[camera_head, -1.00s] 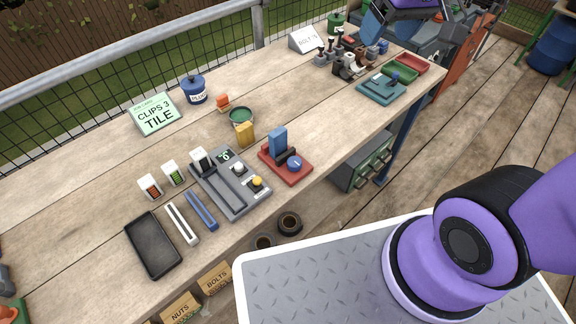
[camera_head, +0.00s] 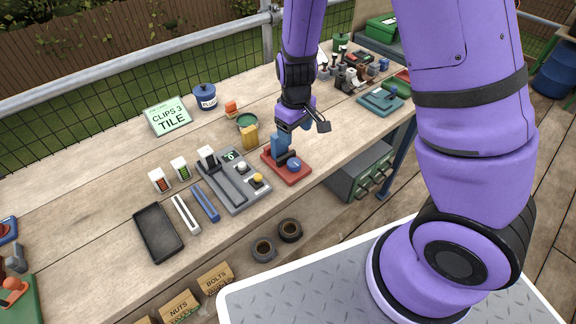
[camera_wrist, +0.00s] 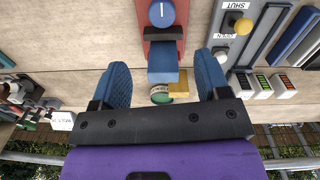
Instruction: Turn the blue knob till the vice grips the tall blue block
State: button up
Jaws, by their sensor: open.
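The vice is a red base (camera_head: 272,160) with a black jaw (camera_wrist: 165,33) and a round blue knob (camera_head: 294,163) on top. The knob shows with a white mark in the wrist view (camera_wrist: 161,13). The tall blue block (camera_head: 278,145) stands upright at the black jaw, and it also shows in the wrist view (camera_wrist: 163,62). My gripper (camera_head: 292,125) is open and empty, at the top of the block. In the wrist view its blue fingertips (camera_wrist: 162,75) lie left and right of the block, apart from it. The knob is beyond the fingertips. Whether block and jaw touch is unclear.
A yellow block (camera_head: 250,137) and a green tin (camera_head: 246,121) stand close behind the vice. A grey panel with knobs and a slider (camera_head: 232,184) lies left of it. The table's front edge is close in front. A teal fixture (camera_head: 380,101) is further right.

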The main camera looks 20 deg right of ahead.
aim_at(294, 162)
notch_tip(294, 162, down, 12)
jog(key=shift+f, duration=0.1)
dwell(0.6)
jog(key=shift+c, duration=0.2)
